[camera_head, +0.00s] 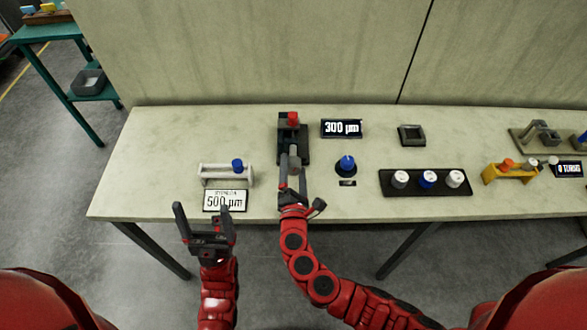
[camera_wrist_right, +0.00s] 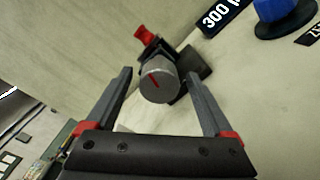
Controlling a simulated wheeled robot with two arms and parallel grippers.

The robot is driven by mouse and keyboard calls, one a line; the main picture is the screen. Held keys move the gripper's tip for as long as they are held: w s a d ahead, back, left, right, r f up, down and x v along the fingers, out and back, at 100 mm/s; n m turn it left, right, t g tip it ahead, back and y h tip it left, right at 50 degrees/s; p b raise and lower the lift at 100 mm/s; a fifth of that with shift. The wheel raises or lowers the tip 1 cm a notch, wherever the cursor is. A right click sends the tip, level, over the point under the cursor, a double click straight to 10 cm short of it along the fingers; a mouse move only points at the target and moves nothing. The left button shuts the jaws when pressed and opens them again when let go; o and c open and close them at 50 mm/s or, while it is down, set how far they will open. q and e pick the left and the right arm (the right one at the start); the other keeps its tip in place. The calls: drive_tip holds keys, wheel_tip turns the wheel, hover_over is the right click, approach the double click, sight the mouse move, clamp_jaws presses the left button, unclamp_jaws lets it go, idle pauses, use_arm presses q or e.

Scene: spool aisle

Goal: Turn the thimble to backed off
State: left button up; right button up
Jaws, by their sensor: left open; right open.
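The thimble (camera_head: 294,158) is a grey cylinder on the front of a dark stand with a red part on top. In the right wrist view the thimble (camera_wrist_right: 158,84) faces me with a red line on its end. My right gripper (camera_head: 293,172) is open, with a finger on either side of the thimble; in the right wrist view (camera_wrist_right: 158,76) gaps show between it and both fingers. The display (camera_head: 341,128) behind reads 300 µm. My left gripper (camera_head: 201,210) is open and empty off the table's front edge.
A grey holder with a blue-ended part (camera_head: 226,173) stands left of the stand. A blue knob (camera_head: 347,164) and a dark tray (camera_head: 425,190) with three capped cylinders are to the right. The table's (camera_head: 150,145) left end is clear.

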drive_tip(key=shift+s, duration=0.1)
drive_tip(key=s+b, duration=0.6)
drive_tip(key=s, duration=1.1)
drive_tip(key=shift+s, duration=0.1)
